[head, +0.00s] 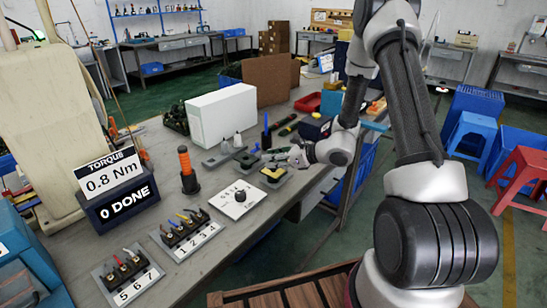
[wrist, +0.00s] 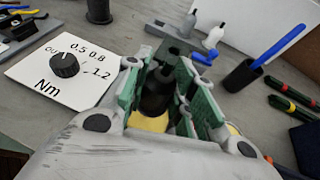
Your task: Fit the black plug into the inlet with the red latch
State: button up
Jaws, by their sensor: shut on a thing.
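My gripper (wrist: 158,88) is shut on a black plug (wrist: 157,93), which stands between the green finger pads in the wrist view. A yellow piece (wrist: 150,122) shows just below the plug; I cannot tell whether they touch. In the head view my gripper (head: 296,156) is low over the bench, just right of a yellow-topped dark block (head: 272,174) on a grey base. The plug cannot be made out there. A blue latch-like part (wrist: 203,58) shows beyond my fingers in the wrist view.
A dial plate (head: 238,198) lies left of my gripper. Numbered racks (head: 188,233) and a torque display (head: 115,185) stand farther left. A blue pen in a dark cup (wrist: 243,74), grey and white pieces (wrist: 213,37) and screwdrivers (wrist: 292,105) lie nearby. A white box (head: 222,115) stands behind.

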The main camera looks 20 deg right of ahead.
jog(key=shift+f, duration=0.75)
jog(key=o, duration=1.1)
jog(key=shift+s+d+r, duration=0.1)
jog(key=v, duration=1.1)
jog(key=shift+s+d, duration=0.25)
jog(key=shift+r, duration=0.15)
